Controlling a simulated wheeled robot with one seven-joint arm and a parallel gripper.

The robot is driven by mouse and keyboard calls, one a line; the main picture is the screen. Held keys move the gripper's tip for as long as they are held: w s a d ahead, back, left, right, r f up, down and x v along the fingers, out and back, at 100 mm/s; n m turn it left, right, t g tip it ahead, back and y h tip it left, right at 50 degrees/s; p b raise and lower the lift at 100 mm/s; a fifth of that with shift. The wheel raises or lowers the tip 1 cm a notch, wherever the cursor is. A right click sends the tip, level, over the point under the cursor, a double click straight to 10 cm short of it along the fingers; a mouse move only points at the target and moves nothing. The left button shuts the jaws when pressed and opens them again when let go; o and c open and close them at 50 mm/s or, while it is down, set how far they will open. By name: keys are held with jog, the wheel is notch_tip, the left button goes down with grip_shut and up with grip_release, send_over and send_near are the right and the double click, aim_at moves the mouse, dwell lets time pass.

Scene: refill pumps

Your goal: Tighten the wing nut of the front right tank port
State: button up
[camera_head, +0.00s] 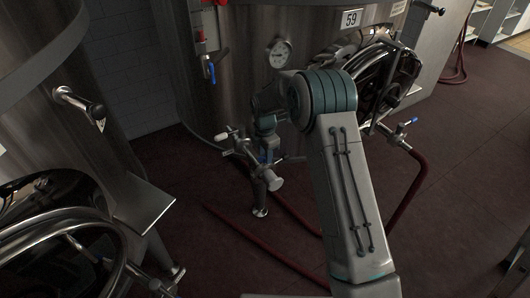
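A steel tank (235,85) with the number plate 59 stands in the middle. A port fitting with pale valve parts (235,145) juts out low at its front. My arm reaches across the picture, and my gripper (264,158) is at this fitting, in front of the tank. The fingers are small and dark against the fitting, so I cannot tell whether they touch it or how far they are open. A second valve (398,134) with a blue handle sits to the right, with a red hose (415,185) below it. I cannot make out a wing nut clearly.
Another steel tank (70,115) with a round dark hatch (55,240) fills the left side. Tank 59 has a gauge (279,53) and an open-framed hatch (385,75). Red hoses lie on the dark red floor (460,220), which is mostly clear at the right.

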grip_shut()
